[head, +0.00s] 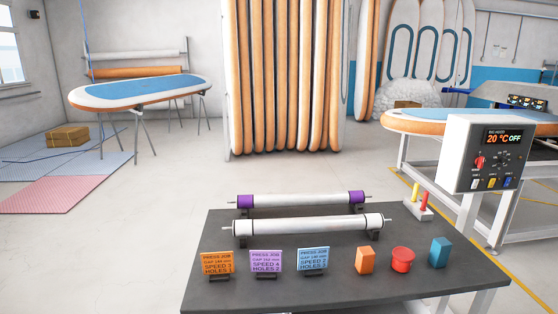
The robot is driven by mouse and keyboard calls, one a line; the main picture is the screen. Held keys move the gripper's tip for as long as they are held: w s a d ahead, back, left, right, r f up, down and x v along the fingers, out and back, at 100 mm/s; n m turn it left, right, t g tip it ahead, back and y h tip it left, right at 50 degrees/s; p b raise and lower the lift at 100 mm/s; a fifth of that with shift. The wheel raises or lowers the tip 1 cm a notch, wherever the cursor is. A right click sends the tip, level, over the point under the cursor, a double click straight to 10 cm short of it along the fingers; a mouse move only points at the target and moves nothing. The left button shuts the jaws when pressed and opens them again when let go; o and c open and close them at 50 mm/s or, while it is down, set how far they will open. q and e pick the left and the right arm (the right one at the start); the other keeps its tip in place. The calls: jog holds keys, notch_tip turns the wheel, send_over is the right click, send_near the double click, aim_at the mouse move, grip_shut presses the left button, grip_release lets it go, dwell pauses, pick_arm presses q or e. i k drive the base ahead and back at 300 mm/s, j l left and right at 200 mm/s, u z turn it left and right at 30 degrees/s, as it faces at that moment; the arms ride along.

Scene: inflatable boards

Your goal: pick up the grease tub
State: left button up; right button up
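A small round red tub (402,261), which looks like the grease tub, stands upright near the front edge of the dark table (335,280). It sits between an orange block (365,260) on its left and a blue block (440,252) on its right, apart from both. Nothing covers it from this side. Neither of my grippers is in the head view.
Two rollers (307,226) lie on stands behind the tub. Three job cards (266,262) stand at the table's left front. A small rack (420,208) with yellow and red sticks is at the back right. A control box (487,155) rises beyond the table's right side.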

aim_at(403, 257)
jog(key=l+u, duration=0.25)
jog(key=l, duration=0.25)
jog(key=i+l+u, duration=0.1)
jog(key=l+u, duration=0.2)
jog(key=l, duration=0.15)
jog(key=l+u, duration=0.25)
jog(key=l, duration=0.25)
jog(key=k+l+u, duration=0.1)
jog(key=l+u, duration=0.15)
jog(key=l, duration=0.2)
jog(key=k+l+u, duration=0.1)
jog(key=l+u, duration=0.15)
jog(key=l, duration=0.25)
jog(key=k+l+u, duration=0.15)
jog(key=l+u, duration=0.15)
jog(key=l, duration=0.15)
jog(key=k+l+u, duration=0.25)
jog(key=l, duration=0.15)
jog(key=l+u, duration=0.3)
jog(key=l, duration=0.2)
jog(key=l+u, duration=0.25)
jog(key=l, duration=0.2)
jog(key=k, duration=0.05)
